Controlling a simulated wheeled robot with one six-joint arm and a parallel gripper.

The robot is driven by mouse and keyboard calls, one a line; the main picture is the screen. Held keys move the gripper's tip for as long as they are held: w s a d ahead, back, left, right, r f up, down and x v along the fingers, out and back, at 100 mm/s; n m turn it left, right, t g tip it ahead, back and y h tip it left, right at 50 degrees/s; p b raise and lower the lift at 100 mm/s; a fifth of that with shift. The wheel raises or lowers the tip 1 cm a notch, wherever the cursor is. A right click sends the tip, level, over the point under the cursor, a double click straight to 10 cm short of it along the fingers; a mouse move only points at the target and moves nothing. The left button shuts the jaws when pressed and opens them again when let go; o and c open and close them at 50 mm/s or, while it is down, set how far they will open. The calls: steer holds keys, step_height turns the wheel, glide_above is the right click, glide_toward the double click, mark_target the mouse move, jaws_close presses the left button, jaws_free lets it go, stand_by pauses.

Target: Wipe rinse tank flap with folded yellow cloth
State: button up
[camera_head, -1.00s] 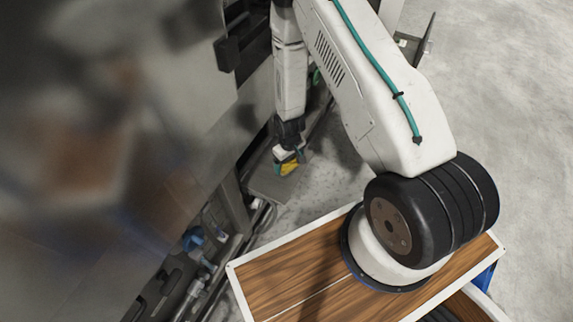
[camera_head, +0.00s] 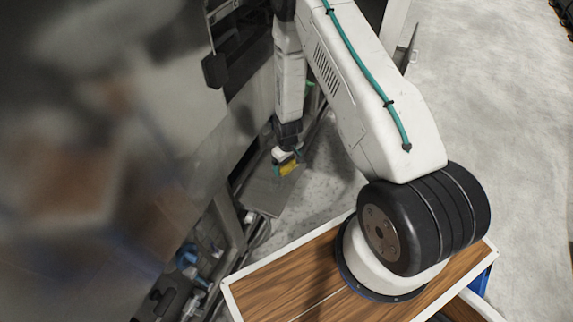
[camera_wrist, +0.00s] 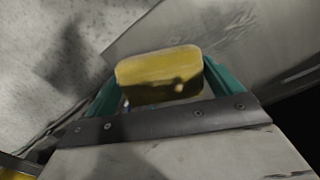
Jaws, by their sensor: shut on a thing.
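The folded yellow cloth (camera_wrist: 158,72) is between the two green fingers of my gripper (camera_wrist: 160,85) in the wrist view, with shadow on its lower part. My gripper is shut on it. In the head view the cloth (camera_head: 288,169) is a small yellow patch at the end of my arm, below the gripper (camera_head: 284,160). A flat grey metal panel (camera_head: 268,188), possibly the rinse tank flap, lies just below and left of the cloth. I cannot tell whether the cloth touches it. In the wrist view a grey plate (camera_wrist: 245,45) lies behind and to the right of the cloth.
A large shiny metal wall (camera_head: 150,110) of the machine fills the left side. Pipes and blue fittings (camera_head: 190,258) run low beside it. A dark bracket (camera_head: 215,70) juts out near my arm. Open speckled floor (camera_head: 500,120) lies to the right.

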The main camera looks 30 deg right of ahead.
mark_target(275, 192)
steer(key=shift+s+a+r, duration=0.1)
steer(key=shift+s+a, duration=0.65)
steer(key=shift+a, duration=0.3)
steer(key=shift+s+a+f, duration=0.1)
steer(key=shift+s+a, duration=0.7)
steer(key=shift+a, duration=0.3)
steer(key=shift+s+a+r, duration=0.1)
steer(key=shift+s+a, duration=0.65)
steer(key=shift+a, duration=0.3)
steer(key=shift+s+a, duration=0.6)
steer(key=shift+a, duration=0.2)
steer(key=shift+s+a, duration=0.55)
steer(key=shift+a, duration=0.2)
steer(key=shift+r, duration=2.85)
step_height(275, 192, up, 3)
